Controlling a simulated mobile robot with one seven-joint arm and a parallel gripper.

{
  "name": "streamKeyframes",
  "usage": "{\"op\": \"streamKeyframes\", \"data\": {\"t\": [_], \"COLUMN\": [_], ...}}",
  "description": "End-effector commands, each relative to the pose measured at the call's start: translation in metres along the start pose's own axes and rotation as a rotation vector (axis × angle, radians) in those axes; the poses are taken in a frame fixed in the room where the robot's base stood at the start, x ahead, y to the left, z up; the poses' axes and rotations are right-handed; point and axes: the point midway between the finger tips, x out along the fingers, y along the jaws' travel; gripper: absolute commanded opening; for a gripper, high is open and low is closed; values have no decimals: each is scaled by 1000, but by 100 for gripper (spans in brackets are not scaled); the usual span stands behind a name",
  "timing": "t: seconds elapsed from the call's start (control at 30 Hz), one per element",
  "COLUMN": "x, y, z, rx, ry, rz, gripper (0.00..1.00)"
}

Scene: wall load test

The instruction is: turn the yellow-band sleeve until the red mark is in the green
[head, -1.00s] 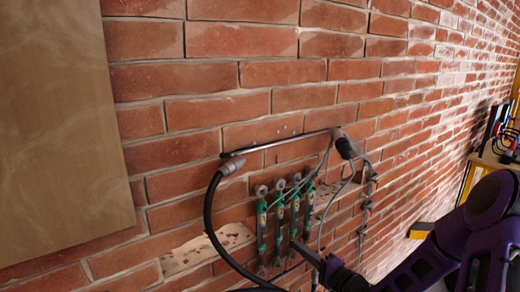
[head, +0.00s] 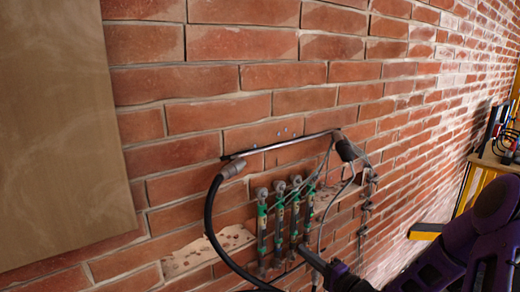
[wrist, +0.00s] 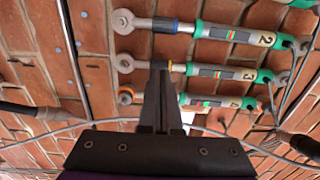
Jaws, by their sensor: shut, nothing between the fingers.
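The yellow-band sleeve (wrist: 222,72) is the green-and-silver one numbered 3 in the wrist view, lying between sleeves 2 and 4. My gripper (wrist: 160,66) is shut and empty. Its tips overlap the rod just beyond the yellow band; I cannot tell whether they touch it. In the head view my gripper (head: 301,248) is at the lower part of the sleeve row. A small window shows on sleeve 3, but its red mark is too small to place against the green.
Sleeve 2 (wrist: 236,35) has a blue band, and sleeve 4 (wrist: 220,101) is partly behind my fingers. A black hose (head: 209,215) curves left of the row. Thin cables (head: 325,165) hang at its right. A wooden panel (head: 60,120) is on the brick wall's left.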

Motion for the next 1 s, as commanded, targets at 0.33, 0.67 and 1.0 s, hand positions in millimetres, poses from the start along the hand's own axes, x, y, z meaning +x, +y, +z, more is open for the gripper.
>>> {"op": "streamKeyframes", "data": {"t": [0.33,0.67,1.0], "x": [-36,-63,-64], "y": [-1,-1,-2], "z": [-1,0,0], "rx": [2,0,-8], "ry": [3,2,0], "rz": [1,0,-3], "gripper": [0,0,0]}}
